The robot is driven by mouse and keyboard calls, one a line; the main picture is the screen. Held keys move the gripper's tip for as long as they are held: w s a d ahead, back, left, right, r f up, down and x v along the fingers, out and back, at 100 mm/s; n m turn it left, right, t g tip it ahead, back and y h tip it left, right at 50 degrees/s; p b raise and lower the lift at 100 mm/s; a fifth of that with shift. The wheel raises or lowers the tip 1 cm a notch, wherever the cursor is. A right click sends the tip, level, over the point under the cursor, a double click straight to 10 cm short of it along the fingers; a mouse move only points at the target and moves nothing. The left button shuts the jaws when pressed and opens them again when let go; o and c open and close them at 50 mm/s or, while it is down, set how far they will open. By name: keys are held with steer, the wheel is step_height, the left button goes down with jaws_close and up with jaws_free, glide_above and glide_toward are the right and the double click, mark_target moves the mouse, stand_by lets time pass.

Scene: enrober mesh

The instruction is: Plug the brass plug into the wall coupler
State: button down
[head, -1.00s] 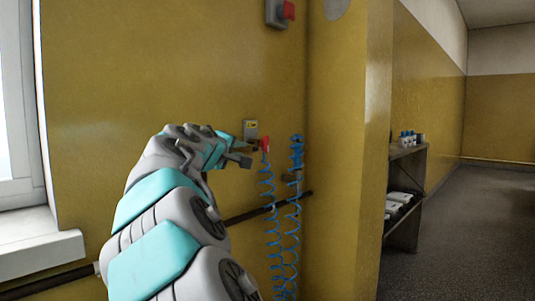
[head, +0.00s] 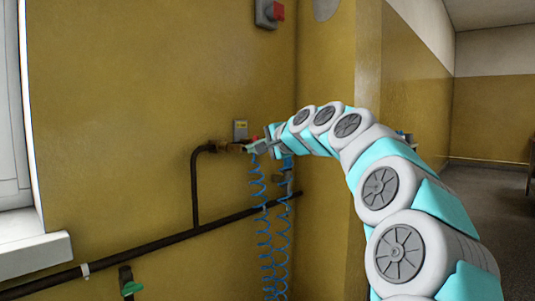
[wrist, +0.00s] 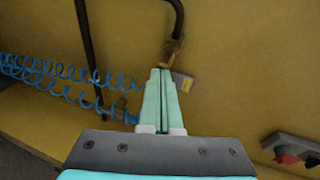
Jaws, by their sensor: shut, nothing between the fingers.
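The brass wall coupler (head: 231,148) sits at the end of a dark bent pipe, below a small grey-yellow plate (head: 240,130). A red part (head: 255,139) shows just right of it, above the top of a blue coiled hose (head: 259,190). My gripper (head: 252,148) comes in from the right, close to the coupler. In the wrist view my gripper's teal fingers (wrist: 160,72) are shut together with nothing between them, pointing at the brass end of the pipe (wrist: 168,50). The brass plug is not clearly visible; I cannot tell whether it is in the coupler.
A second blue coil (head: 284,220) hangs close to the first. A dark horizontal pipe (head: 150,240) runs along the wall, with a green-handled valve (head: 131,288) below. A grey box with a red button (head: 269,13) is higher up. A yellow wall corner stands to the right.

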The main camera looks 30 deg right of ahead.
mark_target(244, 149)
steer(key=shift+w+d+f+m+t+y, duration=0.3)
steer(key=shift+w+m+y, duration=0.3)
steer(key=shift+w+m, duration=0.4)
steer(key=shift+w+d+f+m+t+y, duration=0.3)
steer(key=shift+w+m+y, duration=0.35)
steer(key=shift+m, duration=0.6)
steer(key=shift+w+d+f+m+t+y, duration=0.15)
steer(key=shift+w+d+m+t+y, duration=0.35)
steer(key=shift+w+m, duration=0.5)
steer(key=shift+w+a, duration=0.15)
steer(key=shift+a, duration=0.15)
steer(key=shift+w+a+r+p, duration=0.1)
steer(key=shift+w+r+p, duration=0.05)
steer(key=shift+w+p, duration=0.25)
steer(key=shift+s, duration=0.15)
steer(key=shift+s, duration=0.45)
steer(key=v, duration=0.9)
